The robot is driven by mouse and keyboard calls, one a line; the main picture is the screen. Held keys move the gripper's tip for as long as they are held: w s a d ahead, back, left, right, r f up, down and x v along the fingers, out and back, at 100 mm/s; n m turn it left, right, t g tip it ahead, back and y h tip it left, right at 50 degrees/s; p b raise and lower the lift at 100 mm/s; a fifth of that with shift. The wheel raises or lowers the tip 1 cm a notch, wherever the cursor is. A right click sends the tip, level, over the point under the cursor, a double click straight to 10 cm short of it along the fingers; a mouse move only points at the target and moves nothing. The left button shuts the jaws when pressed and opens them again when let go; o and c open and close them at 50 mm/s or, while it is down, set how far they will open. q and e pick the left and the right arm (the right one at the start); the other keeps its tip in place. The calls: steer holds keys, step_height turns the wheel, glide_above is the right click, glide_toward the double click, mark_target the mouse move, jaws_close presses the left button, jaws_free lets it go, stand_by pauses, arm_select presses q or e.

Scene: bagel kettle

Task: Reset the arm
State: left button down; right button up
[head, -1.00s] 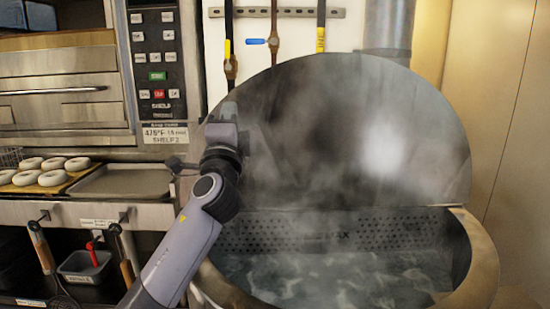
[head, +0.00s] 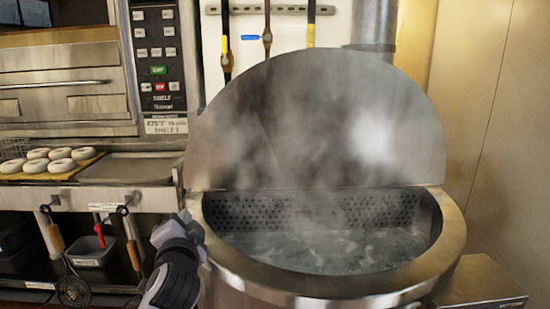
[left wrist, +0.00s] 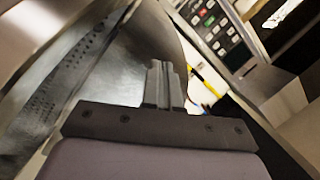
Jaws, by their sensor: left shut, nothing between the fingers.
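My left gripper (head: 180,226) is at the lower middle-left of the head view, beside the left rim of the kettle and outside it. In the left wrist view its two fingers (left wrist: 164,85) are together, with nothing between them. The large round steel kettle (head: 330,290) holds bubbling water (head: 330,250), with steam rising. Its lid (head: 290,120) stands raised at the back. My right gripper does not show.
Left of the kettle, a counter holds a board with several bagels (head: 60,165) and a bare metal tray (head: 130,166). Utensils (head: 53,240) and a grey bin (head: 93,250) hang or sit below. An oven (head: 65,85) stands behind. A steel surface (head: 480,285) is at lower right.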

arm_select(q)
steer(key=s+a+f+n+g+h, duration=0.15)
steer(key=s+f+g, duration=0.25)
steer(key=s+f, duration=0.45)
steer(key=s+a+f+n+g, duration=0.3)
steer(key=s+f, duration=0.5)
steer(key=f, duration=0.2)
steer(key=s+f+n+g+h, duration=0.1)
steer(key=s+f+g, duration=0.2)
steer(key=s, duration=0.7)
steer(key=s+f+n+g+h, duration=0.2)
steer(key=s+f+g, duration=0.1)
steer(key=s, duration=0.8)
steer(key=w+d+f+t+h+p, duration=0.1)
steer(key=w+d+f+t, duration=0.2)
steer(key=w+f+t, duration=0.3)
steer(key=shift+f+m+h, duration=0.35)
steer(key=shift+f+m, duration=0.1)
steer(key=shift+f, duration=0.2)
steer(key=shift+w, duration=0.1)
